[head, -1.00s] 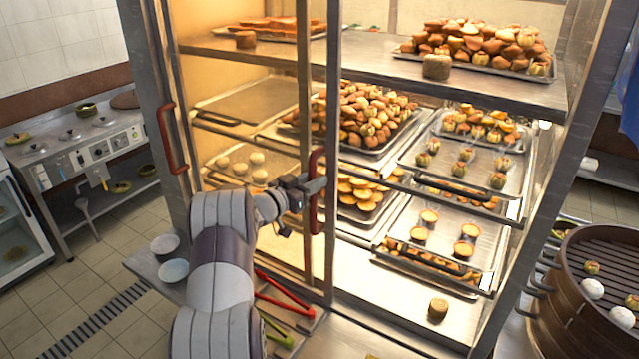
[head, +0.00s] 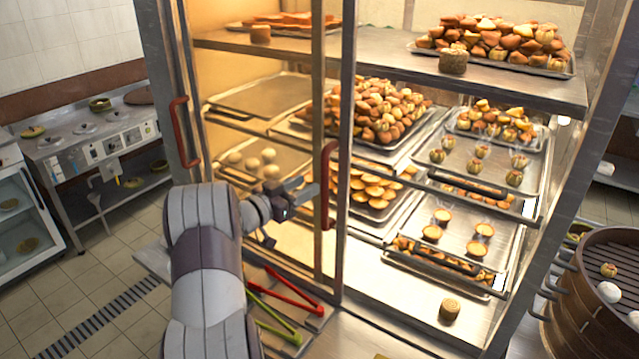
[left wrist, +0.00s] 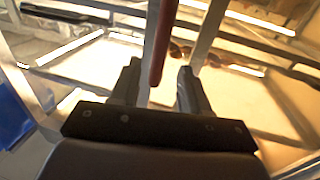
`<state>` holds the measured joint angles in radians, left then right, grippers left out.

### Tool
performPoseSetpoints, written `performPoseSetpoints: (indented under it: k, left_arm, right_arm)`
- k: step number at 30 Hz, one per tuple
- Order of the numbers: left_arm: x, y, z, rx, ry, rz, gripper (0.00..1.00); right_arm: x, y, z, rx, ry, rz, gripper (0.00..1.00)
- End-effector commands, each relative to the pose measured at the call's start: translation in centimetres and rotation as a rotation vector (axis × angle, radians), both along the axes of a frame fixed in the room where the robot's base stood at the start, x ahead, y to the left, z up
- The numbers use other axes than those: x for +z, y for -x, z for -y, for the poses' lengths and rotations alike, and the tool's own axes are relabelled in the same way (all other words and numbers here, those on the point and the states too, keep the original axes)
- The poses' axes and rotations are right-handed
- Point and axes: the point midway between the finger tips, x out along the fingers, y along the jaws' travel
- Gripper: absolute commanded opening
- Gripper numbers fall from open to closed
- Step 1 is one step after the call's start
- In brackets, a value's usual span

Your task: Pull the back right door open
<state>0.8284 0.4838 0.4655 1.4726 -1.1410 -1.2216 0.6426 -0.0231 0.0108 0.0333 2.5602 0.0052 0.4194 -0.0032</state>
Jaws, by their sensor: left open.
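The glass-fronted pastry cabinet has a red vertical handle (head: 329,186) on its middle metal post (head: 346,130). A second red handle (head: 180,132) is on the left post. My left gripper (head: 300,190) is just left of the middle handle, its fingers pointing toward it. In the left wrist view, the open fingers (left wrist: 160,85) have the red handle (left wrist: 163,40) in line with the gap between them, its lower end near the fingertips. I cannot tell whether they touch. My right gripper is not in view.
Trays of pastries (head: 480,165) fill the cabinet shelves. Red tongs (head: 290,290) and green tongs (head: 270,315) lie on a ledge below my left gripper. A dark round steamer (head: 590,300) stands at right. Floor at left is clear.

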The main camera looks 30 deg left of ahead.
Motion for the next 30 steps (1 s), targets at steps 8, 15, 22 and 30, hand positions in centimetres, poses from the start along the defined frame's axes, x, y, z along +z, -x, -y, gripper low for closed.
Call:
performPoseSetpoints:
  k: [8,15,22,30]
  left_arm:
    - [0.0,4.5,-0.9,0.000,0.000,0.001,0.46]
    - [0.0,4.8,-0.9,-0.002,0.000,0.000,0.46]
    - [0.0,4.8,-0.9,-0.001,0.000,0.000,0.46]
    - [-4.8,5.4,-5.4,0.251,-0.098,-0.193,0.46]
  right_arm:
    - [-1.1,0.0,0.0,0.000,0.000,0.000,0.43]
    - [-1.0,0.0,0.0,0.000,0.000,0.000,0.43]
    - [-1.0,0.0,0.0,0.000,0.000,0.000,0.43]
    - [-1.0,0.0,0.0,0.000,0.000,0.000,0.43]
